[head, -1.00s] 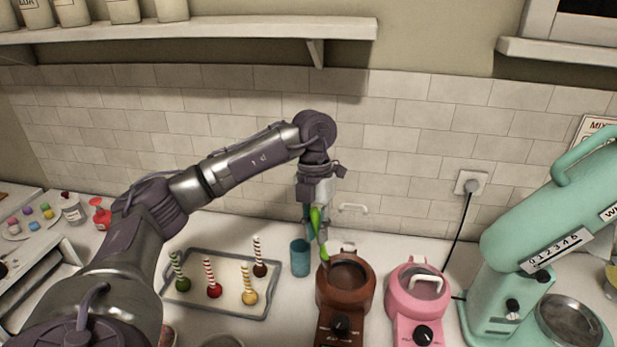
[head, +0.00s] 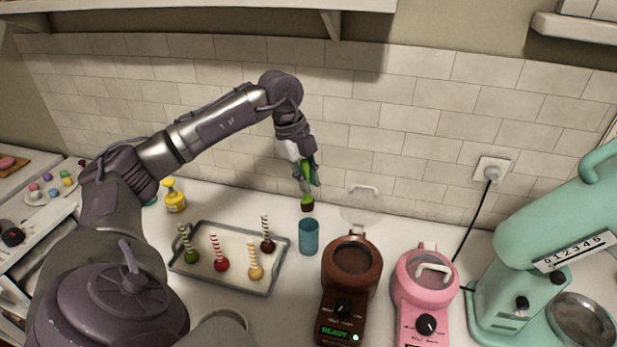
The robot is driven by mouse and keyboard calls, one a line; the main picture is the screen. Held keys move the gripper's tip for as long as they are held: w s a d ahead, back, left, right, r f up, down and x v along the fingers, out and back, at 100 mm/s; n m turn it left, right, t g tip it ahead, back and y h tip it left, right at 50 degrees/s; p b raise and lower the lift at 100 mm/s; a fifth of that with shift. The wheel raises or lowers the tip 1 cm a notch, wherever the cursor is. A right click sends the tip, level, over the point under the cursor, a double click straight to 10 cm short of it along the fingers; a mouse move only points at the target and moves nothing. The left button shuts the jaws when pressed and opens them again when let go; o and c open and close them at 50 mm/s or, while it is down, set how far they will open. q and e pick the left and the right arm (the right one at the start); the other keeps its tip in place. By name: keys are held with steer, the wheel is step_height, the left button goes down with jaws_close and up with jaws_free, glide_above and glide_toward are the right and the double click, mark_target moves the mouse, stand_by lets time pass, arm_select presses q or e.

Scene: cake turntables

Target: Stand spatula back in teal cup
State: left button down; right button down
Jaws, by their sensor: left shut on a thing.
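My left gripper (head: 308,180) is shut on a green spatula (head: 307,200), above and just behind the teal cup in the picture. The spatula points down, with a dark brown lower end. Its upper part is partly hidden by the gripper. The teal cup (head: 309,238) stands upright on the counter, between the tray of cake pops and the brown melting pot. The spatula's lower end shows above the cup's rim, apart from it. My right gripper is out of view.
A tray (head: 205,264) with several cake pops lies left of the cup. A brown melting pot (head: 350,285) and a pink one (head: 425,292) stand to the right, then a mint stand mixer (head: 545,225). A yellow bottle (head: 175,197) stands at the back left. The tiled wall is close behind.

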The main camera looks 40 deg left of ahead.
arm_select(q)
step_height(320, 180, down, 11)
steer(key=b, duration=0.7)
steer(key=shift+f, duration=0.1)
steer(key=c, duration=1.1)
jaws_free()
steer(key=shift+o, duration=0.3)
steer(key=v, duration=1.2)
